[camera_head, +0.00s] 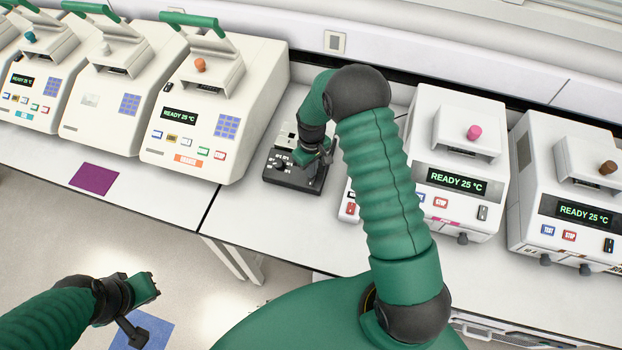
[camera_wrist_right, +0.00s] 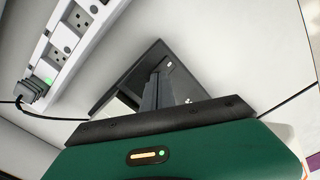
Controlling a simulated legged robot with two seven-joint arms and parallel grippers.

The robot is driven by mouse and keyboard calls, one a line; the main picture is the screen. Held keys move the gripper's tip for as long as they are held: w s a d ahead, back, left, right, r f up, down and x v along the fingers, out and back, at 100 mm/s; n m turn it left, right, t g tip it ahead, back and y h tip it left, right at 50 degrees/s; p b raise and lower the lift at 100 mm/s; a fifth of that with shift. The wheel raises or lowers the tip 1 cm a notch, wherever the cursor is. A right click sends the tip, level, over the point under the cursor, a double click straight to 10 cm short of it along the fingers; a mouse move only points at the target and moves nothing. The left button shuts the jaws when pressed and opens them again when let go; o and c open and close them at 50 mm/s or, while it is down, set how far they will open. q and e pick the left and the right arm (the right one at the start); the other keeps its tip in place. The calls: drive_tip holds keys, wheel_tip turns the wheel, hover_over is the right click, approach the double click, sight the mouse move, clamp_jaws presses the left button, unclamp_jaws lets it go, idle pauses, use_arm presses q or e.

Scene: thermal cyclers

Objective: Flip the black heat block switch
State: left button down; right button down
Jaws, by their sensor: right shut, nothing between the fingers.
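The black heat block (camera_head: 284,181) sits on the white bench between the larger cyclers, with a lighter part at its back and small controls on top. My right gripper (camera_head: 326,158) is shut and empty, pointing down over it. In the right wrist view the shut fingers (camera_wrist_right: 162,88) lie in front of the dark block (camera_wrist_right: 122,75). They hide part of its top, so I cannot tell whether they touch it or which way the switch is set. My left gripper (camera_head: 155,285) hangs over the floor at the lower left, far from the block.
A white power strip (camera_head: 348,201) lies right of the block; it also shows in the wrist view (camera_wrist_right: 75,35), with a plug and cord. White cyclers (camera_head: 215,110) stand to the left, others (camera_head: 461,150) to the right. A purple mat (camera_head: 94,178) lies at the bench's front.

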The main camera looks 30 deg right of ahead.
drive_tip(key=shift+f, duration=0.25)
drive_tip(key=shift+d, duration=0.15)
drive_tip(key=shift+d+r+p, duration=0.15)
drive_tip(key=shift+r+p, duration=0.35)
drive_tip(key=shift+r, duration=0.2)
drive_tip(key=r+p, duration=0.2)
drive_tip(key=r, duration=0.1)
drive_tip(key=r+p, duration=0.1)
drive_tip(key=shift+a+r, duration=0.15)
drive_tip(key=shift+a, duration=0.1)
drive_tip(key=shift+r+p, duration=0.4)
drive_tip(key=shift+r, duration=0.3)
drive_tip(key=shift+d, duration=0.1)
drive_tip(key=shift+f, duration=0.1)
